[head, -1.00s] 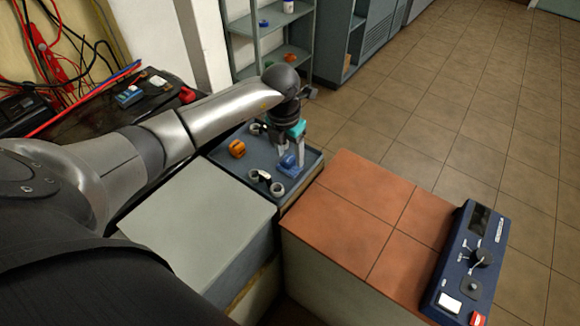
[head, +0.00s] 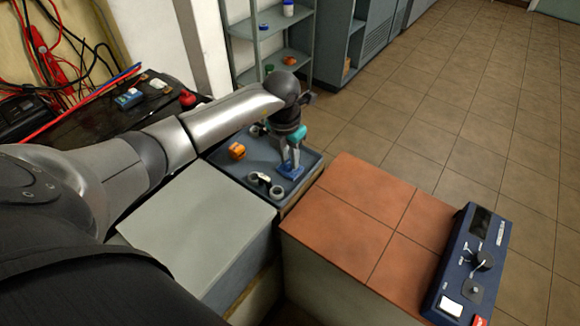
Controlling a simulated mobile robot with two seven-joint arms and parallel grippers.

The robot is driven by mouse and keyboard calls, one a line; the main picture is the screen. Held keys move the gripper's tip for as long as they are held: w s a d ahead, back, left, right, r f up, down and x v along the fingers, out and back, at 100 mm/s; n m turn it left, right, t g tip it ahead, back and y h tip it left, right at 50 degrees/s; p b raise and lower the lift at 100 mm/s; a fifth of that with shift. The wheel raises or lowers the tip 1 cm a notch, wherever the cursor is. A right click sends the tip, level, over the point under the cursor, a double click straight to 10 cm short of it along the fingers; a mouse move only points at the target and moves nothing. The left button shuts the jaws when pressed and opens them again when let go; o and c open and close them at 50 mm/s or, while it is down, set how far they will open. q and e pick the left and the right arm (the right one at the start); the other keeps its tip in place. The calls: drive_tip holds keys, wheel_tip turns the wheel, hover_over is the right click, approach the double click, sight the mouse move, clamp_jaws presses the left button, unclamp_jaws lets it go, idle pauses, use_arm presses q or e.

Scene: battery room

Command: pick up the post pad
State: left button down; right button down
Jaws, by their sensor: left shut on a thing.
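A small blue piece (head: 292,171), which I take for the post pad, is at the right part of a dark blue-grey tray (head: 233,172). My left gripper (head: 291,161) points down over it, with grey fingers and a teal part above them. The fingers are shut on the blue piece, and its upper part is mostly hidden behind them. I cannot tell whether the piece still touches the tray. My right gripper is not in view.
An orange ring-like piece (head: 236,151) and a black and silver clamp (head: 265,183) lie in the tray. A pale block (head: 195,220) stands in front, a terracotta-tiled top (head: 350,215) to the right with a blue instrument (head: 470,262). Shelves (head: 268,55) stand behind.

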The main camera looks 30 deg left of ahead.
sight(289, 161)
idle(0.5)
